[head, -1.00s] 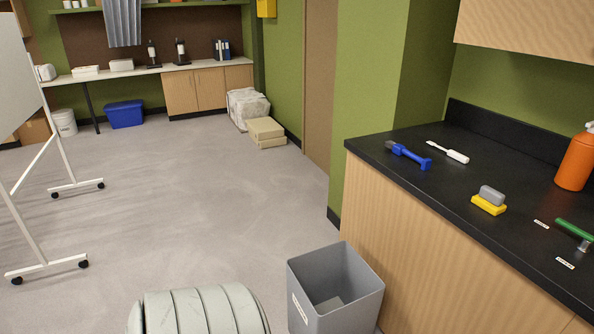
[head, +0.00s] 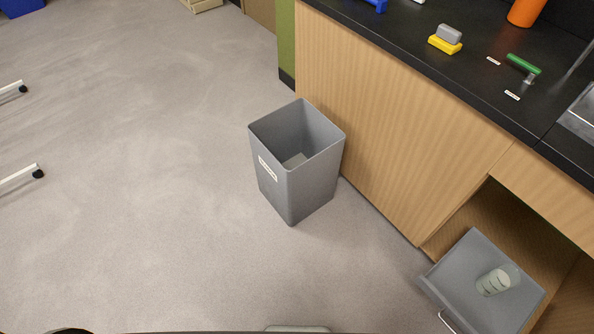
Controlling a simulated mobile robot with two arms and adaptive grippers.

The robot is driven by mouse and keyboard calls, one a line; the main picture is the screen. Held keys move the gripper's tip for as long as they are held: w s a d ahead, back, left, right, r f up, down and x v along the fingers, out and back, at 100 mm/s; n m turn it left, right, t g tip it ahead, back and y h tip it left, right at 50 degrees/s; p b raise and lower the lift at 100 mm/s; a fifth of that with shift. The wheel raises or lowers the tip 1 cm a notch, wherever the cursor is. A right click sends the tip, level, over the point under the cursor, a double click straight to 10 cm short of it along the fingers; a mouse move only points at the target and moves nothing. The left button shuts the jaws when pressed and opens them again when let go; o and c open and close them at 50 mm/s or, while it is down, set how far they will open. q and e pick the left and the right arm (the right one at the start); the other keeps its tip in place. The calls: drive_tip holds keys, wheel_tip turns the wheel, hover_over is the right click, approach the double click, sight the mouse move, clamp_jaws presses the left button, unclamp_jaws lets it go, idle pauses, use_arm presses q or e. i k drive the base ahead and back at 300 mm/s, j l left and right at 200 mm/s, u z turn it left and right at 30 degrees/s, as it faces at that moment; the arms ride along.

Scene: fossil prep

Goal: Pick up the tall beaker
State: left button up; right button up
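A clear glass beaker (head: 494,281) with pale markings lies or leans in an open grey drawer (head: 466,262) at the lower right of the head view. Its exact height and tilt are hard to tell from above. No other beaker shows, so I cannot compare its size. Neither of my grippers is in view.
A grey bin (head: 296,165) stands on the floor left of the wooden cabinet (head: 390,120). The black counter (head: 455,75) holds a yellow and grey block (head: 446,40), a green-handled tool (head: 523,65) and an orange bottle (head: 526,10).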

sight(504, 277)
drive_tip(key=z, duration=2.1)
